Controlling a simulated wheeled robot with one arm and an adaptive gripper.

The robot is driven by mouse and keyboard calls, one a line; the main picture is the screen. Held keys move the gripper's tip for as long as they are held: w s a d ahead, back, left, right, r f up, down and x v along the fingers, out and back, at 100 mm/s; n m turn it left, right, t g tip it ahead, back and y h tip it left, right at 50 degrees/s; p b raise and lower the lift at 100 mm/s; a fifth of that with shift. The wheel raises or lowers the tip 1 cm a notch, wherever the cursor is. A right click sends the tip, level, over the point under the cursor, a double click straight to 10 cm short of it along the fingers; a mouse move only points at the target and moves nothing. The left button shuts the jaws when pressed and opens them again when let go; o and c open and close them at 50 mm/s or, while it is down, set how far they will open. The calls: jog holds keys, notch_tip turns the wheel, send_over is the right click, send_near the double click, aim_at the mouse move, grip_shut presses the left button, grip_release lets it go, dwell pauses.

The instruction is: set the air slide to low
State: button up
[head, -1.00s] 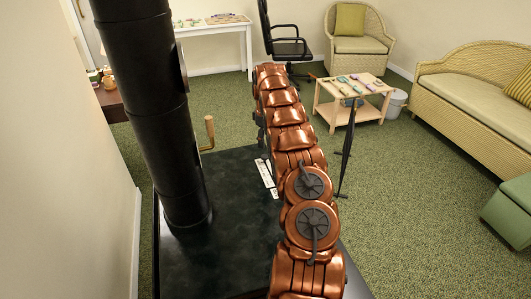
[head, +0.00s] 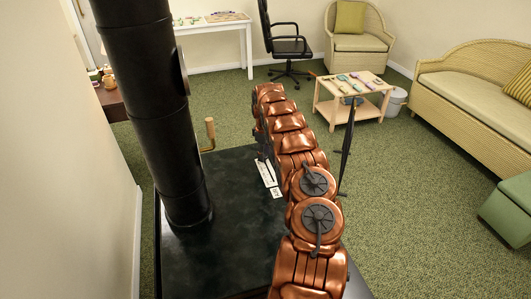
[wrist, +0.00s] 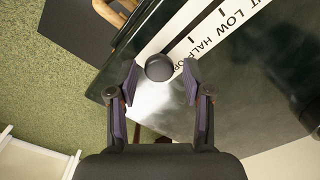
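The air slide's dark round knob (wrist: 158,67) shows in the wrist view, beside the end of the white label strip (wrist: 205,25) where the letters "OP" show. "HALF", "LOW" and a final "T" follow up the strip to the upper right, with tick marks. My gripper (wrist: 161,82) is open, with one finger on each side of the knob; whether either touches it I cannot tell. In the head view the label strip (head: 268,178) lies on the dark stove top (head: 240,215), and my arm hides the knob and most of my gripper.
A thick black flue pipe (head: 150,110) rises from the stove left of my arm. A wooden handle (head: 210,134) stands up at the stove's far edge. A low table (head: 325,106) with small items stands beyond.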

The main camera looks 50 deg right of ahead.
grip_shut()
dwell(0.3)
